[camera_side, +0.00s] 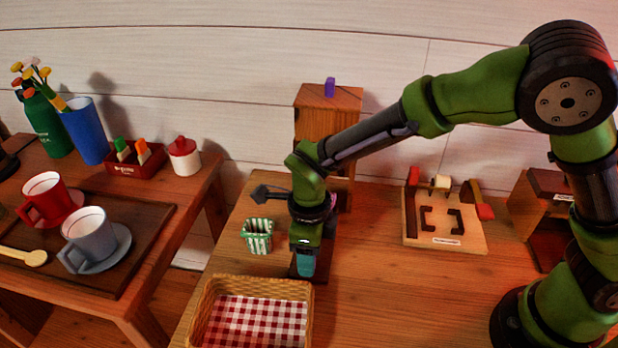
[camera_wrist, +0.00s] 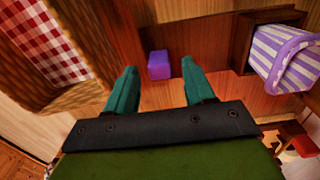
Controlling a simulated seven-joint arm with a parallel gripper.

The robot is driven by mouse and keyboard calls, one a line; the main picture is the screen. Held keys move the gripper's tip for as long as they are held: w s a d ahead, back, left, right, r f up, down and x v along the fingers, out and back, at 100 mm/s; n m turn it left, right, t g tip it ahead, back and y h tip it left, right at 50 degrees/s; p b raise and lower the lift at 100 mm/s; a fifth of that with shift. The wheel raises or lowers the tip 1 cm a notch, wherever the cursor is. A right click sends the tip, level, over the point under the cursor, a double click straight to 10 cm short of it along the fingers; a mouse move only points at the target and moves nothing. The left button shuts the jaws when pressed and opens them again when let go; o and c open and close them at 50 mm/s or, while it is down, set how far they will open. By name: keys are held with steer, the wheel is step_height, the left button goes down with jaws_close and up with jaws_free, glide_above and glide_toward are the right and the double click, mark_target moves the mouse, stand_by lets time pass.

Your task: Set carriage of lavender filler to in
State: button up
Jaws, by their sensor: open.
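The lavender filler (camera_side: 329,110) is a tall wooden tower with a purple piece on top, at the back of the table in the side view. Its lower front is largely hidden by my arm. In the wrist view a lavender-striped tub (camera_wrist: 285,55) stands at a dark carriage (camera_wrist: 240,45) at the right. A small purple block (camera_wrist: 159,64), which looks like the carriage's handle, lies left of it. My gripper (camera_side: 304,266) points down in front of the tower. In the wrist view my open gripper (camera_wrist: 158,74) has a finger on each side of the block, with gaps.
A wicker basket (camera_side: 260,285) with red checked cloth stands close in front. A green-striped tub (camera_side: 257,236) is left of my gripper. A wooden board with red-ended parts (camera_side: 445,220) lies to the right. Table between the tower and board is clear.

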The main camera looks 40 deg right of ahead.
steer(key=shift+f, duration=1.1)
jaws_close()
steer(key=shift+w, duration=0.1)
